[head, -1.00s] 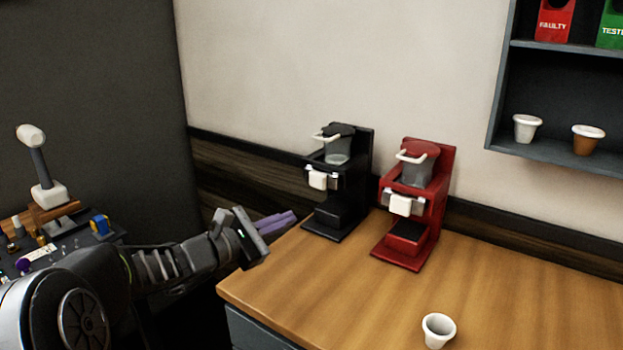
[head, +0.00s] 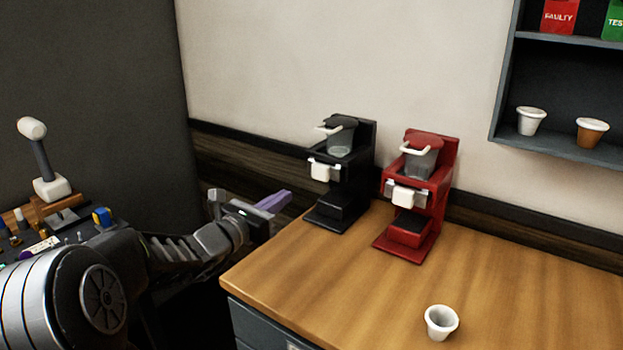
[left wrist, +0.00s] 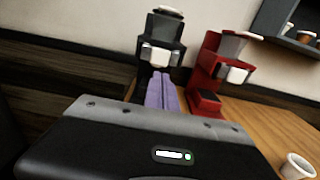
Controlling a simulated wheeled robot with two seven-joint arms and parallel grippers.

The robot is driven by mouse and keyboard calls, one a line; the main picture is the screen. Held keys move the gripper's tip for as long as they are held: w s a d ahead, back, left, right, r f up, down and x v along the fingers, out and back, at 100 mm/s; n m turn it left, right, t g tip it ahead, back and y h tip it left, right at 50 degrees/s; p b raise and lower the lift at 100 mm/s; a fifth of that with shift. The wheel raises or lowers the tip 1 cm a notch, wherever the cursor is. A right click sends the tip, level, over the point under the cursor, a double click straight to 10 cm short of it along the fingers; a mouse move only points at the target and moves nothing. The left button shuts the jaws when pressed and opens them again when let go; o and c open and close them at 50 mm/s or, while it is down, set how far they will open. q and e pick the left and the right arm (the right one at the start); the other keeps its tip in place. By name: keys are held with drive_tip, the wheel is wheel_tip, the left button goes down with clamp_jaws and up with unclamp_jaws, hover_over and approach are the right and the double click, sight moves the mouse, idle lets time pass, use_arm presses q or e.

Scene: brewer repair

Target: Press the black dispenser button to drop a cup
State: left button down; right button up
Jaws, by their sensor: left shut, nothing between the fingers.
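A black machine (head: 343,180) stands on the wooden counter, with a white block (head: 322,172) on its front; it also shows in the left wrist view (left wrist: 160,45). A red machine (head: 416,195) of the same shape stands to its right, with its own white block (head: 404,196). I cannot make out a black dispenser button. A white cup (head: 441,322) stands upright at the counter's front. My left gripper (head: 284,198) has purple fingers, shut and empty, left of the black machine and apart from it. The fingers also show in the left wrist view (left wrist: 162,92). My right gripper is not in view.
The wooden counter (head: 330,290) is clear between the machines and the white cup. A wall shelf (head: 565,148) at the right holds a white cup (head: 530,120) and a brown cup (head: 590,132). A cluttered bench with a hammer-like tool (head: 40,150) is at the left.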

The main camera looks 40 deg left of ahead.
sight(319, 175)
use_arm(q)
drive_tip(key=w+p, duration=0.2)
drive_tip(key=w, duration=1)
drive_tip(key=shift+a, duration=0.1)
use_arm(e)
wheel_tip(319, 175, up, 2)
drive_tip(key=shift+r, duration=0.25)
use_arm(q)
drive_tip(key=shift+w, duration=0.1)
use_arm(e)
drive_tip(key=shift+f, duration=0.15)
